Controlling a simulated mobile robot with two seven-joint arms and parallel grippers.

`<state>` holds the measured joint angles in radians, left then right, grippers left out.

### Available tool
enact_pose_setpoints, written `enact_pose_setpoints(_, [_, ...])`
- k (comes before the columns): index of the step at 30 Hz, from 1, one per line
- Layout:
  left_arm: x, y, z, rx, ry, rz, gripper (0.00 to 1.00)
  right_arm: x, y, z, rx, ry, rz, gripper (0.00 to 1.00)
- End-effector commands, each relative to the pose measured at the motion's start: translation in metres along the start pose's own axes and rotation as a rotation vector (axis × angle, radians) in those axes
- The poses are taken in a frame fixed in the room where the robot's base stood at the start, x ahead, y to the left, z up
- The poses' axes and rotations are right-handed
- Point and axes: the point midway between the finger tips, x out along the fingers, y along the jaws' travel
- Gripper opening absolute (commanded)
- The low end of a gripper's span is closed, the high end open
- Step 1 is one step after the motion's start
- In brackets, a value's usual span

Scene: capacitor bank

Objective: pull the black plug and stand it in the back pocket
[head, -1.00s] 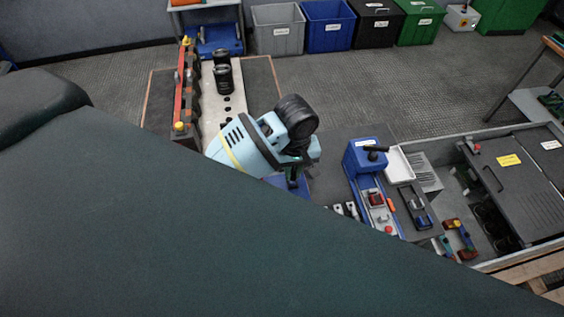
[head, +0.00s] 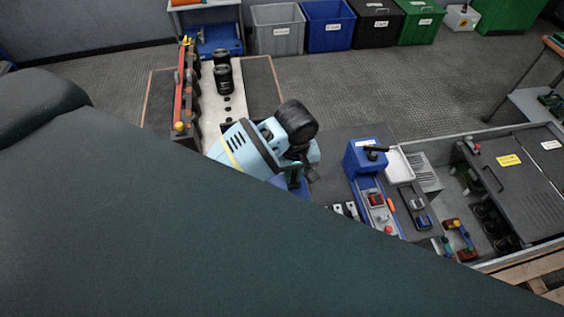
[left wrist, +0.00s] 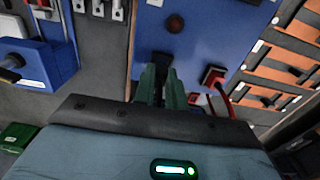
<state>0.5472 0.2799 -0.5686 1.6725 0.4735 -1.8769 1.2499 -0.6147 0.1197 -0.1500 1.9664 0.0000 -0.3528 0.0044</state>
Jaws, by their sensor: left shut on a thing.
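My left gripper (head: 296,180) shows above the blue panel in the head view, partly hidden by my own arm. In the left wrist view its two green fingers (left wrist: 161,88) are shut on a dark piece, the black plug (left wrist: 162,62), whose top shows between them in front of the blue panel (left wrist: 200,40). Most of the plug is hidden by the fingers, and I cannot tell whether it is clear of its socket. I cannot make out the back pocket for certain. My right gripper is not in view.
An orange slotted tray (left wrist: 285,65) lies right. A blue device (head: 362,158) stands right of the gripper; black cylinders (head: 223,78) stand behind it.

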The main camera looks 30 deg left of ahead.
Motion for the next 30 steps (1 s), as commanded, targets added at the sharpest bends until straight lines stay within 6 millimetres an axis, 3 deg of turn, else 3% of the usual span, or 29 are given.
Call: enact_pose_setpoints(30, [0.016,-0.001,0.002,-0.001,-0.003,-0.003,0.0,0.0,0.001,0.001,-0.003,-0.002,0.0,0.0])
